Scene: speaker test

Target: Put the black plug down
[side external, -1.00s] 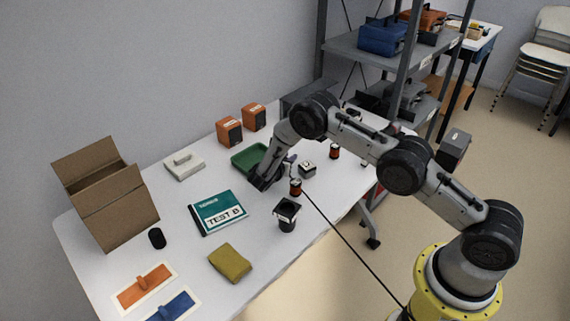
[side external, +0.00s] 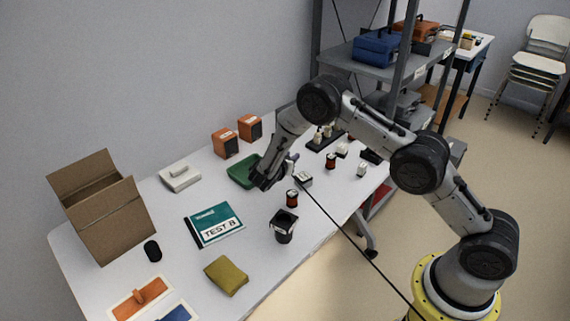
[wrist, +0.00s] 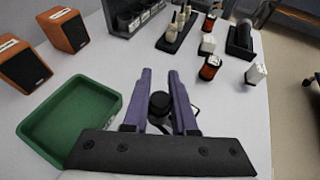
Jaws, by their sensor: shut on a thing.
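My gripper (wrist: 160,95) has purple fingers that close around a small black round thing, the black plug (wrist: 160,104). A bit of dark cord shows beside it on the right in the wrist view. In the side view my gripper (side external: 276,172) hangs over the table beside the green tray, and the plug is hard to make out there. The exact gap between plug and table cannot be told.
The green tray (wrist: 28,128) is empty, left of my gripper. A thin dark line (side external: 350,245) runs toward my base.

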